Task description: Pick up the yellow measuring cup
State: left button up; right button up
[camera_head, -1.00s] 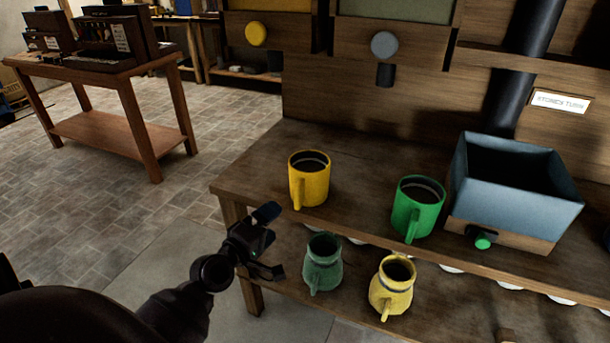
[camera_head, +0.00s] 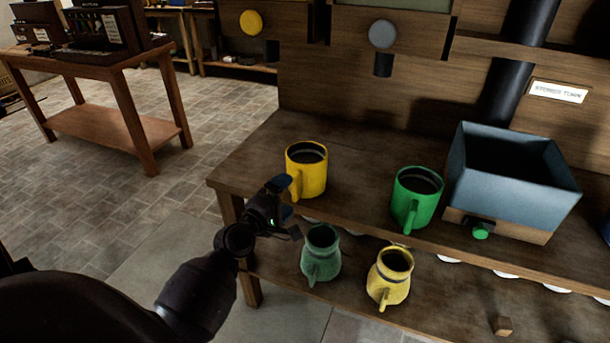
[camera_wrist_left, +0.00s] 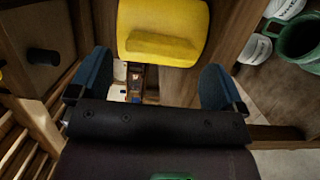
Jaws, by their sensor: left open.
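A yellow measuring cup (camera_head: 312,176) stands upright on the wooden bench top, its handle facing the front edge. My left gripper (camera_head: 286,207) is open and empty at the bench edge, just in front of the cup's handle side. In the left wrist view the cup (camera_wrist_left: 165,22) fills the top middle, with its handle across it. The two blue fingertips (camera_wrist_left: 157,82) are spread wide, below the cup in the picture. I cannot tell whether a fingertip touches the handle. My right gripper is not in view.
A green cup (camera_head: 415,190) stands to the right, beside a blue-grey open bin (camera_head: 512,185). A green jug (camera_head: 320,262) and a pale yellow jug (camera_head: 390,280) stand on the lower shelf. The bench top (camera_head: 255,158) left of the cup is clear.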

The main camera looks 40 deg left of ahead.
aim_at(292, 191)
pick_arm(q)
jog(key=shift+w+d+f, duration=0.1)
jog(key=shift+w+f, duration=0.05)
jog(key=shift+w, duration=2.05)
jog(key=shift+c, duration=0.3)
jog(key=c, duration=1)
